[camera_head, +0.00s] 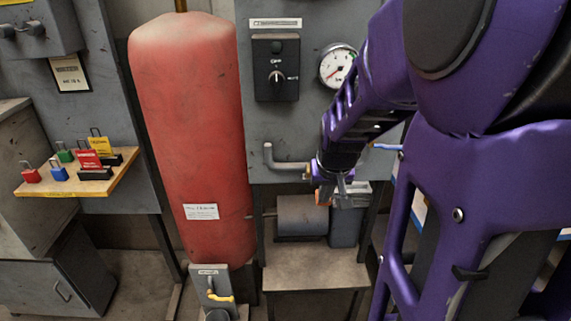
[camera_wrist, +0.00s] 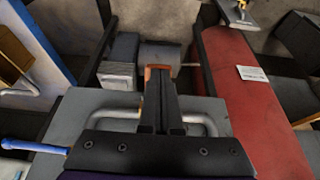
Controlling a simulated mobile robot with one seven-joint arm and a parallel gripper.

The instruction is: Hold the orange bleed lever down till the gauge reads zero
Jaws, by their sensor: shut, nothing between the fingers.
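The orange bleed lever (camera_head: 323,197) shows only as a small patch at my gripper, below the grey panel's lower edge. In the wrist view, its orange end (camera_wrist: 157,69) shows just beyond my fingertips; the rest is hidden by the fingers. My gripper (camera_head: 345,194) is shut with nothing between the fingers and points down. In the wrist view, its dark fingers (camera_wrist: 160,80) lie together at the lever. Whether they touch it, and how far it is pressed, I cannot tell. The round white gauge (camera_head: 338,66) is on the panel; its red needle points lower left, its exact reading too small to tell.
A bent grey pipe (camera_head: 284,164) sticks out left of my gripper. A tall red tank (camera_head: 195,135) stands left of the panel. A grey cylinder (camera_head: 301,217) lies below. A wooden shelf (camera_head: 110,183) holds several padlocks and tags. A blue handle (camera_wrist: 30,145) shows in the wrist view.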

